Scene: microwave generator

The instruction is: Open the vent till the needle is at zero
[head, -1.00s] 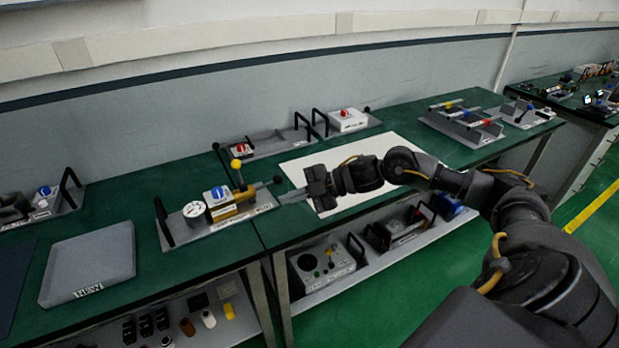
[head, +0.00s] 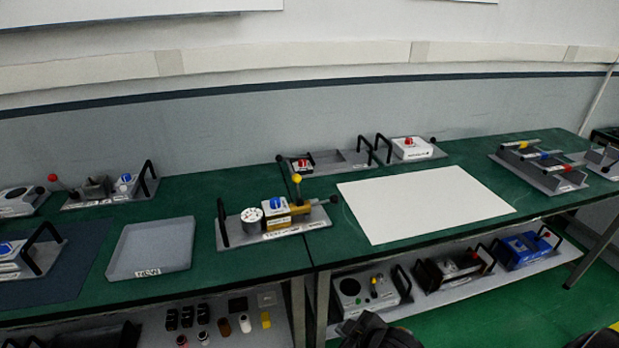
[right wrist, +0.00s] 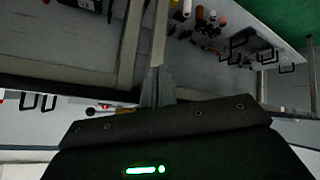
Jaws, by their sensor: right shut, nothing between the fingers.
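The gauge unit (head: 272,230) stands on the green bench left of the white sheet. It has a round white dial (head: 252,215), a blue knob (head: 276,203) on a white block, a brass-coloured body and an upright lever with a yellow ball (head: 297,179). A black knob (head: 334,199) sticks out at its right end. The needle is too small to read. My right gripper (right wrist: 157,86) is shut and empty in the right wrist view, away from the unit. Dark parts of my right arm show at the bottom of the head view. My left gripper is out of view.
A grey tray (head: 151,248) lies left of the unit, and a large white sheet (head: 425,203) to its right. Red-knobbed units stand behind. The shelf below (head: 450,283) holds several devices and small bottles. The bench between tray and unit is clear.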

